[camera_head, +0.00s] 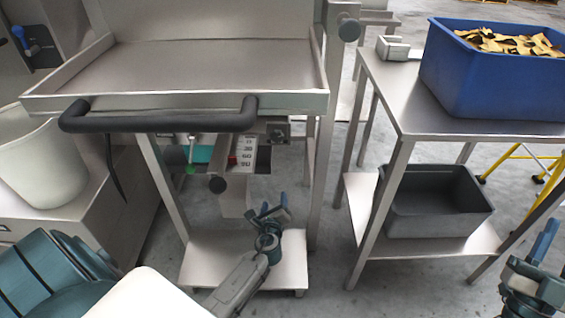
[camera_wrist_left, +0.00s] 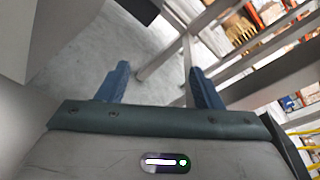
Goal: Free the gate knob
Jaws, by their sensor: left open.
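A steel weigher pan (camera_head: 190,68) with a black bar handle (camera_head: 160,122) stands ahead of me. Below the handle are a stubby bar with a dark round end (camera_head: 218,184), a small green-tipped stem (camera_head: 190,168) and a numbered white scale plate (camera_head: 244,152) with a red mark. I cannot tell for sure which part is the gate knob, or what holds it. My left gripper (camera_head: 274,213) is open and empty, below and right of these parts, apart from them. In the left wrist view its blue fingers (camera_wrist_left: 160,86) are spread over floor and steel legs. My right gripper (camera_head: 535,265) is at the lower right edge.
A steel table (camera_head: 425,112) on the right bears a blue crate (camera_head: 490,85) of yellowish pieces. A dark grey bin (camera_head: 435,215) sits on its lower shelf. A white bucket (camera_head: 40,160) stands left. Steel legs flank my left gripper.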

